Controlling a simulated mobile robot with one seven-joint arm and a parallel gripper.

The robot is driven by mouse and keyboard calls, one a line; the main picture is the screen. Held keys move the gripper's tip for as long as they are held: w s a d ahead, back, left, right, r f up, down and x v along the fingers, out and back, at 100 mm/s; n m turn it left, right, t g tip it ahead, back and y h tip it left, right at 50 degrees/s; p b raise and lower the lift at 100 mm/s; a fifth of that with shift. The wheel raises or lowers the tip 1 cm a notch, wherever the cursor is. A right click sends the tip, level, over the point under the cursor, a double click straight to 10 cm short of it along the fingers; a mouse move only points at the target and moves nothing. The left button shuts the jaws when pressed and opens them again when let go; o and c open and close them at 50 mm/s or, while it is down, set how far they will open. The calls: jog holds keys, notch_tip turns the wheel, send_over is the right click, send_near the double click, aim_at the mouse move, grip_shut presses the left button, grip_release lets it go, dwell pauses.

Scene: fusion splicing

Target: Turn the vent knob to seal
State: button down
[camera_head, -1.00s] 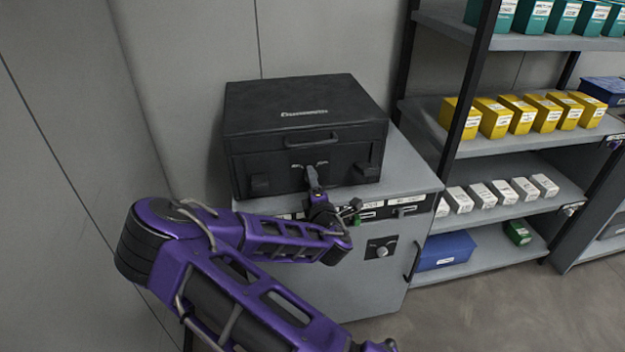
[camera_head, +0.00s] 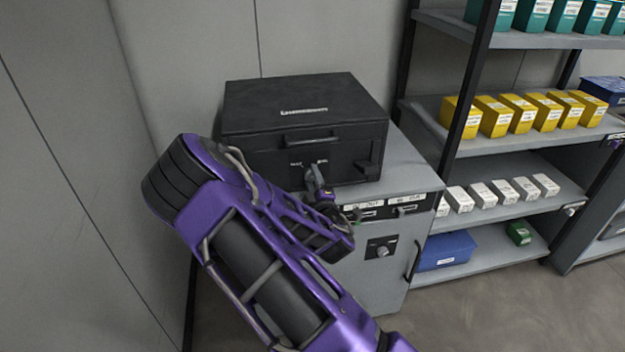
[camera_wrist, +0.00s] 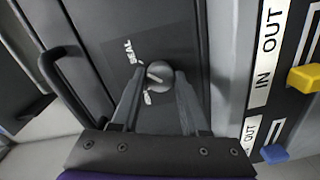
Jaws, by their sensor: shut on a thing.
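The vent knob (camera_wrist: 158,72) is a grey round knob on the front of the black case (camera_head: 270,130). My gripper (camera_wrist: 160,80) is shut on the knob, one finger on each side of it. In the wrist view a SEAL label is beside the knob at the upper left. A second label below it is partly hidden by a finger. In the head view my gripper (camera_head: 314,180) is at the case's front, and the knob is hidden behind it. I cannot tell exactly which way the knob points.
The case stands on a grey cabinet (camera_head: 405,165) with IN and OUT labelled slots and a dial (camera_head: 382,250). The case handle (camera_wrist: 70,85) is near my gripper. A yellow tab (camera_wrist: 304,78) and a blue tab (camera_wrist: 274,153) are to the right. Shelves with boxes (camera_head: 520,115) stand at the right.

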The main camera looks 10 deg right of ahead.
jog(key=shift+c, duration=2.1)
grip_release()
jog(key=s+p, duration=0.7)
jog(key=s, duration=1)
jog(key=shift+s+r, duration=0.25)
jog(key=shift+r, duration=0.05)
jog(key=shift+w, duration=0.1)
